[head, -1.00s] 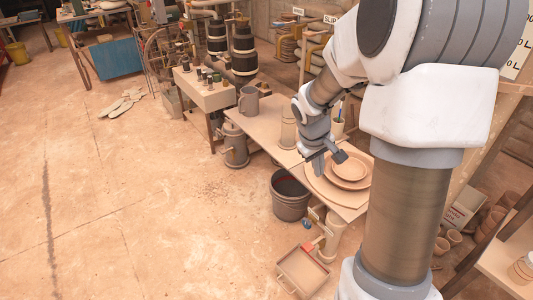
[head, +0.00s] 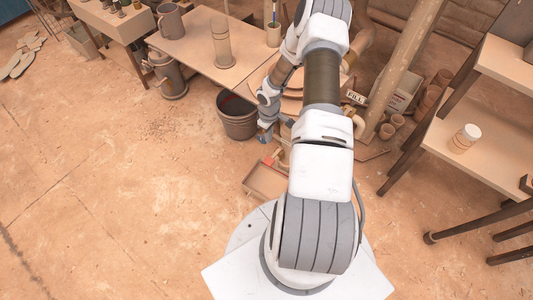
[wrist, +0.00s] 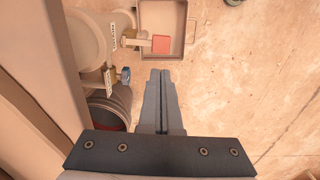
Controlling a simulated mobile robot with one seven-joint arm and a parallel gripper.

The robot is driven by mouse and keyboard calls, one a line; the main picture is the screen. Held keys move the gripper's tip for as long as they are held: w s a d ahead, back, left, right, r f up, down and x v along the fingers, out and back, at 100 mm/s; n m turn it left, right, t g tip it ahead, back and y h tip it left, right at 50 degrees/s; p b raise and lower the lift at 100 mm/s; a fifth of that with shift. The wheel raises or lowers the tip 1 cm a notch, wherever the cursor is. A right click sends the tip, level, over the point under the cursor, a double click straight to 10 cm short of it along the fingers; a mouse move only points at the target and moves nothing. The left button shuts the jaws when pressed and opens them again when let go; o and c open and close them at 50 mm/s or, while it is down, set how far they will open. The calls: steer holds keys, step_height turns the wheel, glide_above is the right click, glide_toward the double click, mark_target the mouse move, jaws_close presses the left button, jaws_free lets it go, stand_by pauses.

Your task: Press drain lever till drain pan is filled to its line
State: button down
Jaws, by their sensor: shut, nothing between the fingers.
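The drain pan (wrist: 178,22) is a shallow square tan tray on the floor, at the top of the wrist view. It also shows in the head view (head: 264,186), partly behind my arm. Its level and line cannot be made out. The red drain lever pad (wrist: 160,44) sits over the pan's near edge, at the end of a pale arm from the vessel (wrist: 82,45). My gripper (wrist: 161,72) is shut and empty. In the wrist view its fingertips are just below the red pad in the picture, apart from it; the height gap is unclear.
A dark bucket (head: 238,118) stands left of the pan, under the workbench (head: 196,45). A shelf stand (head: 470,120) is at the right. Open floor (head: 120,200) lies at the left.

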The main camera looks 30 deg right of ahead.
mark_target(269, 160)
steer(key=shift+f, duration=0.25)
step_height(269, 160, down, 14)
steer(key=b, duration=0.4)
steer(key=shift+r+b, duration=0.15)
steer(key=shift+b, duration=0.15)
